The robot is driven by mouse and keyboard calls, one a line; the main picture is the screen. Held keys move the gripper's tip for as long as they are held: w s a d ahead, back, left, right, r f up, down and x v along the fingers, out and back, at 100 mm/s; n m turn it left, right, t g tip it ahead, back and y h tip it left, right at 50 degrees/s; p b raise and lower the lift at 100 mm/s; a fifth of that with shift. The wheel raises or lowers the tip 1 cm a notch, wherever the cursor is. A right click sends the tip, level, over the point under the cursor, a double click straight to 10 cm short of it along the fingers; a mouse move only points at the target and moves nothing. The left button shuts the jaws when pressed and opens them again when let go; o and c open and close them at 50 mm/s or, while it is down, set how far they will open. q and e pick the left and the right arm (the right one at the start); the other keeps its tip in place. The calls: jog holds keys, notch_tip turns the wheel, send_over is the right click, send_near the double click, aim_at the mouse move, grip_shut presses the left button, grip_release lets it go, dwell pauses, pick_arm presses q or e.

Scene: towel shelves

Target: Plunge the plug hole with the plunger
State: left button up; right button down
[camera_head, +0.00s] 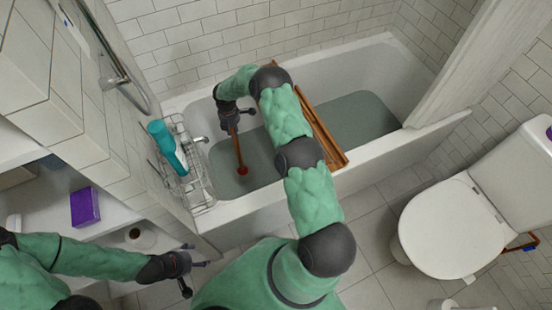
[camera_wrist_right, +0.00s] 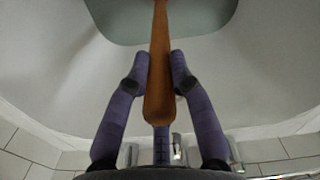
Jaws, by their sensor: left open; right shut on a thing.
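The plunger (camera_head: 238,150) has a brown wooden handle and a red cup (camera_head: 242,170) at its lower end. My right gripper (camera_head: 231,127) is shut on the upper handle, above the left end of the bathtub. In the right wrist view the purple fingers sit on both sides of the plunger handle (camera_wrist_right: 160,75). The cup is at the grey-green water (camera_head: 262,148) in the tub; I cannot tell how deep it is. The plug hole is not visible. My left gripper (camera_head: 196,257) is open and empty, low at the left beside the shelves.
A wire rack (camera_head: 192,185) with a teal bottle (camera_head: 167,146) stands at the tub's left end. A wooden bath tray (camera_head: 322,130) lies across the tub (camera_head: 270,205). A toilet (camera_head: 455,225) is at the right. A purple box (camera_head: 85,206) and a paper roll (camera_head: 141,237) are on the shelves.

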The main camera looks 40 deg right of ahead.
jog(key=shift+s+a+r+p, duration=0.15)
jog(key=shift+r+p, duration=0.4)
jog(key=shift+r, duration=0.4)
jog(key=shift+f+b, duration=0.85)
jog(key=shift+f, duration=0.3)
jog(key=shift+r, duration=0.15)
jog(key=shift+r+p, duration=0.6)
jog(key=shift+r, duration=0.4)
